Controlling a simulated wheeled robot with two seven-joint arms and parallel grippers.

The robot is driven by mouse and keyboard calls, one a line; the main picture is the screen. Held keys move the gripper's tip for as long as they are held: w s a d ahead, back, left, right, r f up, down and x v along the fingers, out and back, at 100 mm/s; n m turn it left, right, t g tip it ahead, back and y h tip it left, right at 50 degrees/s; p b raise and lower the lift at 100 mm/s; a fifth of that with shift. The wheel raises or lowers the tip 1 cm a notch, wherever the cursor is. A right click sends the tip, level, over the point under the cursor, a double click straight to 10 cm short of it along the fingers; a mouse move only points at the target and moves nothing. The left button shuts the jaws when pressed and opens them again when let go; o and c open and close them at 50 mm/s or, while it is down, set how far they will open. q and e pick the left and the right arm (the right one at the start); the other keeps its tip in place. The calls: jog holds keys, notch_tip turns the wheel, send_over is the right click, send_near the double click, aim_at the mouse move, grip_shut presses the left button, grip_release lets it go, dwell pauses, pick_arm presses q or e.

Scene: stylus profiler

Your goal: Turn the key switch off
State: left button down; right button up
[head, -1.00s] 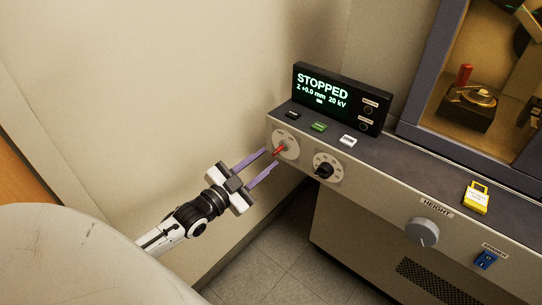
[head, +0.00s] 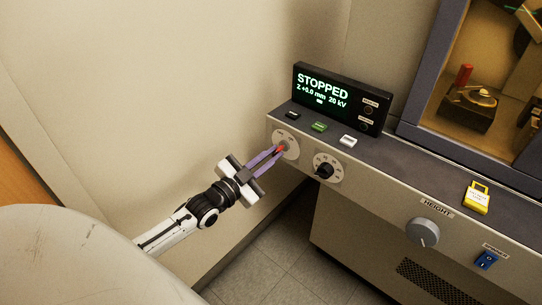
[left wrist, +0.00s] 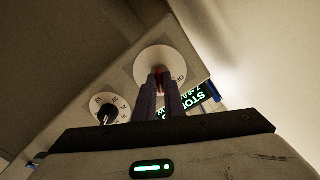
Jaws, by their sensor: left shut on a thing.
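The key switch has a red key on a round pale plate (head: 289,139) at the left end of the machine's front panel. My left gripper (head: 280,151) has its purple fingers shut on the red key (head: 281,148). In the left wrist view the fingers (left wrist: 160,92) close around the red key in front of the round plate (left wrist: 177,58); the fingers hide most of the key, so its exact angle is hard to tell. The display (head: 335,96) reads STOPPED. My right gripper is not in view.
A black knob (head: 324,170) on a dial sits just right of the key switch. Black, green and white buttons line the ledge above. A grey HEIGHT knob (head: 422,232), a yellow tag (head: 476,197) and a blue switch (head: 487,261) are farther right. A bare wall is at the left.

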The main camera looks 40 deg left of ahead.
pick_arm(q)
jog(key=shift+n+p, duration=0.5)
jog(key=shift+n, duration=0.5)
jog(key=n+p, duration=0.1)
jog(key=n, duration=0.2)
jog(key=shift+r+n, duration=0.1)
jog(key=shift+n, duration=0.2)
jog(key=n, duration=0.2)
jog(key=shift+n, duration=0.4)
jog(key=shift+n+p, duration=0.3)
jog(key=shift+n, duration=1.3)
jog(key=c, duration=1.8)
grip_release()
jog(key=shift+c, duration=0.2)
